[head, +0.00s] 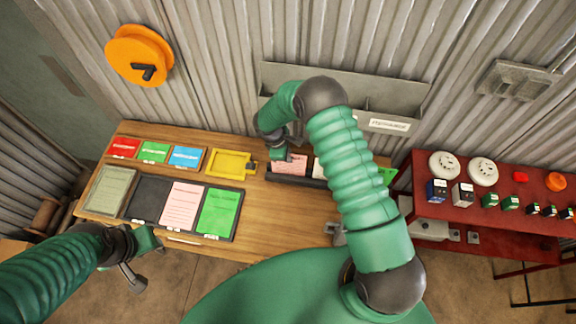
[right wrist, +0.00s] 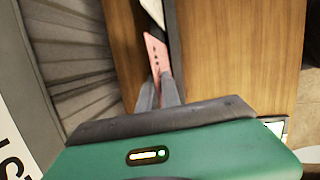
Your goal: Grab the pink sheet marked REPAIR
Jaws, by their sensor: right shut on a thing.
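A pink sheet (head: 291,165) stands in a narrow dark holder (head: 312,182) on the wooden table, beside a white and a green sheet. Its print is too small to read. My right gripper (head: 284,154) is at the top of this sheet. In the right wrist view my right gripper (right wrist: 160,90) is shut on the pink sheet (right wrist: 156,56), whose edge shows between the fingers. A second pink sheet (head: 181,206) lies flat in a dark tray, its heading unreadable. My left gripper (head: 142,262) hangs in front of the table, apart from everything; its opening is unclear.
Red, green and blue cards (head: 154,152) and a yellow tray (head: 230,165) lie along the table's back left. A grey wall rack (head: 400,98) is behind my right arm. A red bench (head: 480,217) with several devices stands at the right. Bare wood (head: 270,220) is clear in front.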

